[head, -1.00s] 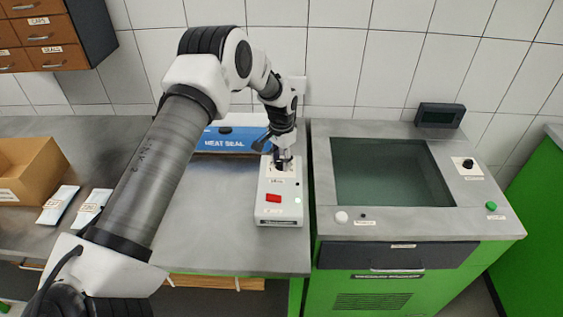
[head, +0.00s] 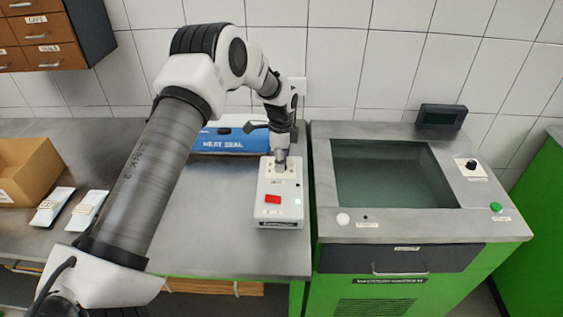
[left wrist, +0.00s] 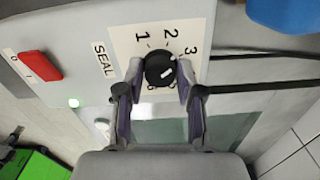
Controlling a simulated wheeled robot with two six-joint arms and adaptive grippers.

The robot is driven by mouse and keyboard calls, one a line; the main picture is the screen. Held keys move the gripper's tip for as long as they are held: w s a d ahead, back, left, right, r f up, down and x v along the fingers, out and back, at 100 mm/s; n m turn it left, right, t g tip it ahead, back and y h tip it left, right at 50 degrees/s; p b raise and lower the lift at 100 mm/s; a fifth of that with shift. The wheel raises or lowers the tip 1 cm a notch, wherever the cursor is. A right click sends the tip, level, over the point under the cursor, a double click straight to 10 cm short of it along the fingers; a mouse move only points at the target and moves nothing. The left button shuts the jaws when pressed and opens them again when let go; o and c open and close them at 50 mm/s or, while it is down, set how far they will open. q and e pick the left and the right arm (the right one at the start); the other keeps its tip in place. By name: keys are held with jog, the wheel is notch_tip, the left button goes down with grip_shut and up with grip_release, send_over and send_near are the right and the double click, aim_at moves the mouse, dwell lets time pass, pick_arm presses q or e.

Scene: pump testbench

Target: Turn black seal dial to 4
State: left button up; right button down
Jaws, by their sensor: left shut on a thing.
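The black seal dial (left wrist: 160,70) sits on a white plate (left wrist: 125,40) marked SEAL in the left wrist view. The numbers 1, 2 and 3 are readable; the lower numbers are partly hidden by my fingers. My left gripper (left wrist: 160,82) is shut on the dial, one finger on each side. In the head view my left gripper (head: 281,160) comes down on the back of the white sealer box (head: 284,205) and hides the dial.
The blue heat sealer (head: 225,137) stands behind. A green vacuum machine (head: 380,285) is at the right. Packets (head: 52,206) and a cardboard box (head: 25,170) are at the left.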

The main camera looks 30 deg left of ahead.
pick_arm(q)
jog(key=m+b, duration=0.1)
jog(key=m, duration=1)
jog(key=shift+m, duration=0.3)
jog(key=shift+r, duration=0.1)
jog(key=o, duration=1.2)
jog(key=shift+a, duration=0.1)
jog(key=shift+c, duration=0.2)
notch_tip(320, 180, up, 12)
